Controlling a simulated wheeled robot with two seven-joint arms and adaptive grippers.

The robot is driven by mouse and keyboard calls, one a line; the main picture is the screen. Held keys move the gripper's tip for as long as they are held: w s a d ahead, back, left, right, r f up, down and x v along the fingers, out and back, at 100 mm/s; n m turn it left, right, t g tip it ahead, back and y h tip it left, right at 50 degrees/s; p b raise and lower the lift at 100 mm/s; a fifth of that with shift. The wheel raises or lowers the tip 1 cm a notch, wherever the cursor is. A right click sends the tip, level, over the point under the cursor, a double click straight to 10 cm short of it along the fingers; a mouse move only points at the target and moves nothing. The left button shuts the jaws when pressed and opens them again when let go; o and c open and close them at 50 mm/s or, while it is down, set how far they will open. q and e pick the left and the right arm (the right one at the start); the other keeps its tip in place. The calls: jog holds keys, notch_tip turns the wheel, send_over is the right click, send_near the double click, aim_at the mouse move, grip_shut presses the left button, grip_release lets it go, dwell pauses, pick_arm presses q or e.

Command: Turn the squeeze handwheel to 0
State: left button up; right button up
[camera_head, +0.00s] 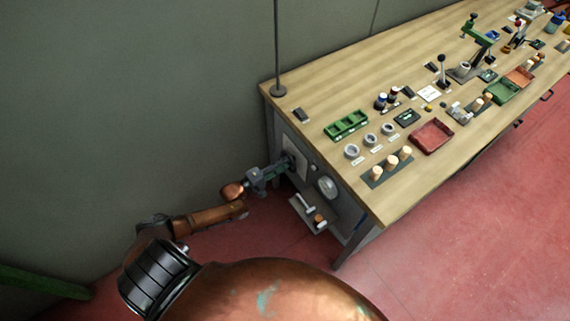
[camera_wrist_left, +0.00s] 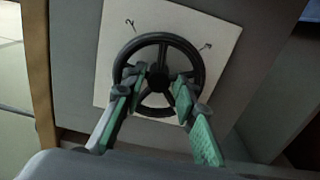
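The handwheel (camera_wrist_left: 158,39), a black ring with spokes and a hub, sits on a white square plate (camera_wrist_left: 185,20) in the left wrist view. Dark marks show on the plate, one like a 2 at upper left and another at upper right; I see no clear 0. My left gripper (camera_wrist_left: 162,80) has its green-padded fingers apart, one on each side of the hub, overlapping the wheel's lower half. I cannot tell whether they touch it. In the head view my left gripper (camera_head: 284,167) is at the bench's end panel, mostly hiding the wheel. My right gripper is not in view.
On the end panel, a round pale disc (camera_head: 327,187) and a small shelf (camera_head: 304,216) with items are right of and below my gripper. The wooden bench top (camera_head: 330,95) holds trays, corks and tools. A wall (camera_head: 130,90) stands behind; red floor is open at right.

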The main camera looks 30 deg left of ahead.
pick_arm(q)
jog(key=v, duration=1.2)
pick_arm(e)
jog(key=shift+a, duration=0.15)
